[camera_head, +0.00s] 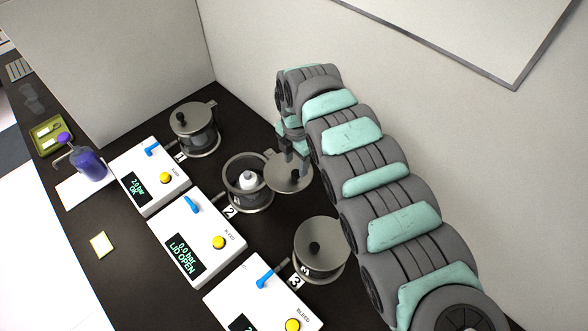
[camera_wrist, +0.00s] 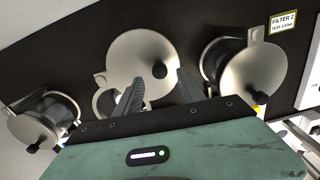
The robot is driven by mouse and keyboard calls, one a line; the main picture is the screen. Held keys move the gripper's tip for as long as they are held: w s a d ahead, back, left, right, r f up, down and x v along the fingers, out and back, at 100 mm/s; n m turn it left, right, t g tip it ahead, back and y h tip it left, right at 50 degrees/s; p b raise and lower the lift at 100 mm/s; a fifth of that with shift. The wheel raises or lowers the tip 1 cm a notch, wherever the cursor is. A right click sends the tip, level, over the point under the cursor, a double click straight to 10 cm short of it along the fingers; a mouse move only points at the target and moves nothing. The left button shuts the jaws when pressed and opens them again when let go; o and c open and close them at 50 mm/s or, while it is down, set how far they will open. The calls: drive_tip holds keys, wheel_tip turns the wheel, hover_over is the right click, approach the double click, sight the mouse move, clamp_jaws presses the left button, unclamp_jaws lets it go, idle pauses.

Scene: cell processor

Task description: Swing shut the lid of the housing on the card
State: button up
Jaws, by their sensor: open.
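The card (camera_wrist: 283,23) reads FILTER 2 and a test pressure in the wrist view. In the head view the small yellow-edged card (camera_head: 101,244) lies on the bench, too small to read. Housing 2 (camera_head: 250,207) is a grey cylinder, open at the top, with a white part inside. Its round lid (camera_head: 277,182) is swung out to the right side of the housing; it also shows in the wrist view (camera_wrist: 130,50), with a dark knob (camera_wrist: 160,71). My gripper (camera_head: 294,160) is at the lid. In the wrist view my gripper (camera_wrist: 158,82) is open, its fingers spread around the knob's area; contact is unclear.
Housing 1 (camera_head: 196,137) and housing 3 (camera_head: 319,262) have lids on and stand on either side. The control box for 2 (camera_head: 192,235) reads 0.0 bar, LID OPEN, and has a blue lever. A purple bottle (camera_head: 88,164) stands at left. Walls rise behind.

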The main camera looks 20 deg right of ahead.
sight(296, 172)
wheel_tip(296, 172, down, 5)
drive_tip(key=shift+f, duration=0.2)
drive_tip(key=shift+c, duration=0.6)
clamp_jaws()
idle(0.9)
